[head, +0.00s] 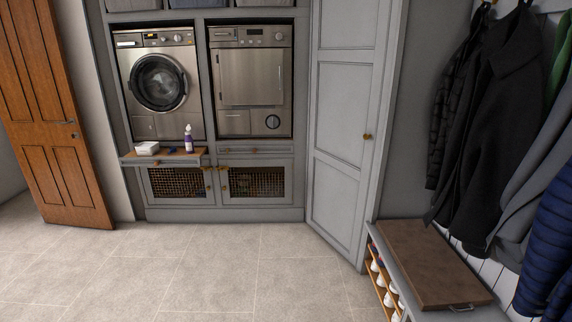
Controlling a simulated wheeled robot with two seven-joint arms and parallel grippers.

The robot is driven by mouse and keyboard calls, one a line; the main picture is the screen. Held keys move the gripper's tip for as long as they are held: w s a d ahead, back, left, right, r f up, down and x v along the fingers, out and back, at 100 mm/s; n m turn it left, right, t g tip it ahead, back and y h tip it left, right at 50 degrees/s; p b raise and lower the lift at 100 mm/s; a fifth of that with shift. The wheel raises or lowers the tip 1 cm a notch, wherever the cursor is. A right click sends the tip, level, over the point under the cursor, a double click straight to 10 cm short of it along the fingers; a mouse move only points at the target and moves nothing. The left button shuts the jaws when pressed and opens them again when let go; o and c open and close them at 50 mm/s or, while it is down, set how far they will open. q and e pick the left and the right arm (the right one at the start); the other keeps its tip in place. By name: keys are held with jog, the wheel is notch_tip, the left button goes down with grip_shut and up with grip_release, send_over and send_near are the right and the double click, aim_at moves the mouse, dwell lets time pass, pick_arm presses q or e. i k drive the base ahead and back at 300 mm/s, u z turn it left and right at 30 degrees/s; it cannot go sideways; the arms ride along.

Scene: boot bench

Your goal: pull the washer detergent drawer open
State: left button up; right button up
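The washer (158,84) with a round glass door stands in the left bay of the grey cabinet, across the room. Its detergent drawer (128,41) appears to be the panel at the upper left of its front, left of the controls. The drawer looks flush with the front, though it is small at this distance. Neither of my grippers is in view.
A second machine (250,80) stands to the right. The tiled floor (200,270) ahead is clear. A bench (428,258) is at right.

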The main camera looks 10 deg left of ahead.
aim_at(135, 41)
jog(key=u, duration=0.15)
jog(key=i, duration=2.35)
jog(key=u, duration=0.75)
jog(key=i, duration=2.4)
jog(key=u, duration=0.7)
jog(key=i, duration=1.1)
jog(key=u, duration=0.15)
